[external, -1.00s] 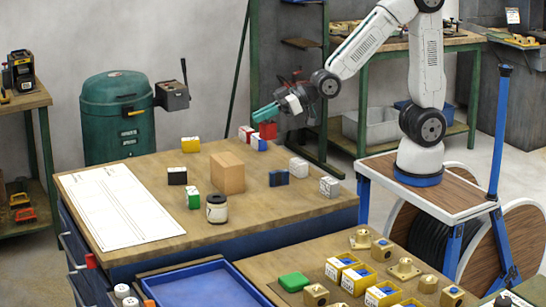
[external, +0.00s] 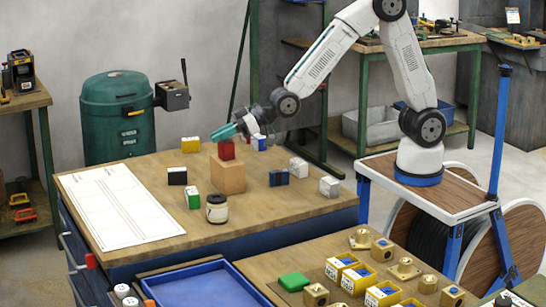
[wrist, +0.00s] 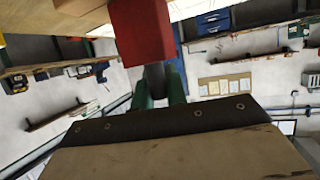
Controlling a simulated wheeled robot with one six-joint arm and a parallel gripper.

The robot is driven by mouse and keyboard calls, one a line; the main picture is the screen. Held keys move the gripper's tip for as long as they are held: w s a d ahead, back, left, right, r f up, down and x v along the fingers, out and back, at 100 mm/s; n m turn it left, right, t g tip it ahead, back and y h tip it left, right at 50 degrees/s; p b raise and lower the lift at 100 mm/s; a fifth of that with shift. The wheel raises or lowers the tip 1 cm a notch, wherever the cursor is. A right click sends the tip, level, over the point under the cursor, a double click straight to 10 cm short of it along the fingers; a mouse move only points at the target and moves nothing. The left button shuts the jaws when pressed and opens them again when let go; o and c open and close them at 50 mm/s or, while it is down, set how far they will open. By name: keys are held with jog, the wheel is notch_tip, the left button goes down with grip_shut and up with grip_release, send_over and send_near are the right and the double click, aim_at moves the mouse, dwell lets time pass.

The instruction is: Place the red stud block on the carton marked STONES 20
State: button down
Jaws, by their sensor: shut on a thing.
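The red stud block (external: 227,151) is held in my gripper (external: 226,133), which comes in from the upper right with its green fingers shut on it. The block is over the top of the brown carton (external: 228,179) in the middle of the table. I cannot tell whether its underside touches the carton. No marking on the carton is readable. In the wrist view the red block (wrist: 142,35) sits at the tips of the green fingers (wrist: 160,88).
Around the carton on the table (external: 150,168) are a yellow block (external: 190,145), a black and white block (external: 177,176), a green and white block (external: 193,198), a jar (external: 216,208), a navy block (external: 279,177) and white blocks (external: 329,187). A white sheet (external: 118,205) lies at left.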

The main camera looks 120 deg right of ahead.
jog(key=shift+f, duration=0.1)
jog(key=c, duration=1.4)
grip_release()
jog(key=shift+f, duration=0.1)
jog(key=shift+s+r, duration=0.15)
jog(key=shift+r, duration=0.1)
jog(key=s+a+r+n+g+y, duration=0.1)
jog(key=s+a+g, duration=0.3)
jog(key=s, duration=1.1)
jog(key=s+a+r+n+g+y, duration=0.1)
jog(key=s+a+g, duration=0.3)
jog(key=s, duration=1.1)
jog(key=s+a+r+n+g+y, duration=0.1)
jog(key=s+a+r+g, duration=0.2)
jog(key=s+a, duration=0.4)
jog(key=s, duration=0.8)
jog(key=shift+s+a+g, duration=0.15)
jog(key=shift+s+g, duration=0.05)
jog(key=shift+g, duration=0.2)
